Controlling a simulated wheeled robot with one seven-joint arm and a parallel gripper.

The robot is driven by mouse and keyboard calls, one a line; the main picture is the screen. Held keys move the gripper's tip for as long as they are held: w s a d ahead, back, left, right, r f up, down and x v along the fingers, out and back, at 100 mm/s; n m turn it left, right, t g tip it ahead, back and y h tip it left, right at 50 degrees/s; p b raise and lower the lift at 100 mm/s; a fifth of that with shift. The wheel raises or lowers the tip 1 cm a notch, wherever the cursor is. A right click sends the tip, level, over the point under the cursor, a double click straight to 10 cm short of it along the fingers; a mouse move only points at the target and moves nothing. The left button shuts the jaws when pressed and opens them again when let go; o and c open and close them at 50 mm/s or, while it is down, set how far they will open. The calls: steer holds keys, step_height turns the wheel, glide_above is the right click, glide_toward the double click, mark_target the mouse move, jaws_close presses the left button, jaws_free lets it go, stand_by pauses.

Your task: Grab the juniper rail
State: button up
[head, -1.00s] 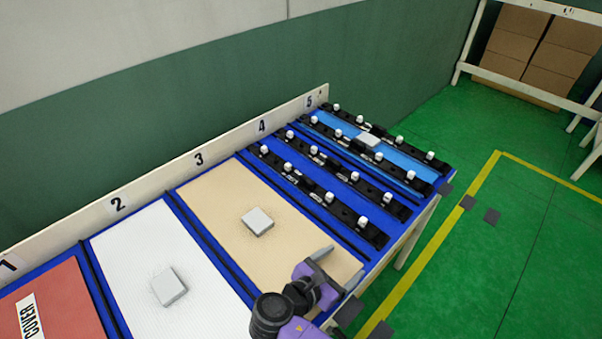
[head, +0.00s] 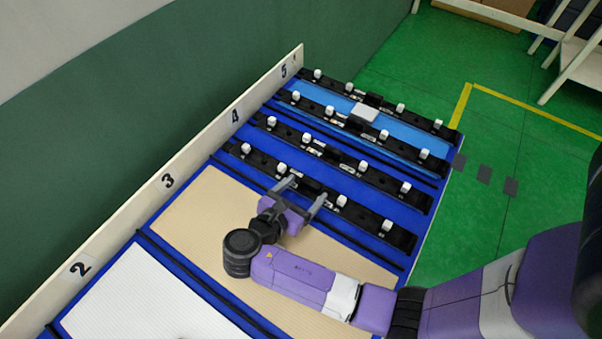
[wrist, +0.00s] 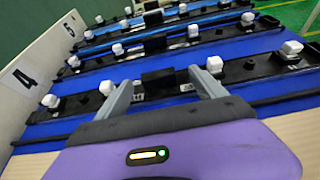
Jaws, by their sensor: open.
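Several black rails with white knobs lie side by side across the blue table. Small labels on them are too tiny to read, so I cannot tell which is the juniper rail. My gripper (head: 307,190) is open and empty at the nearest rail (head: 372,220), in the bay by number 4. In the wrist view, my gripper (wrist: 161,80) has its two grey fingers spread on either side of the dark middle block of that nearest rail (wrist: 232,72). I cannot tell whether they touch it. A second rail (head: 335,155) lies just beyond.
A light blue panel (head: 398,133) with a grey block (head: 365,113) lies between the two far rails. A tan panel (head: 205,215) and a white panel (head: 130,295) lie nearer. A numbered cream board (head: 205,142) edges the table's wall side.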

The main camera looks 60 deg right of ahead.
mark_target(313, 180)
steer(key=shift+w+d, duration=0.15)
steer(key=shift+d, duration=0.1)
steer(key=p+x, duration=0.1)
steer(key=x, duration=0.6)
steer(key=shift+w+d, duration=0.1)
steer(key=shift+d, duration=0.15)
steer(key=shift+c, duration=0.2)
jaws_close()
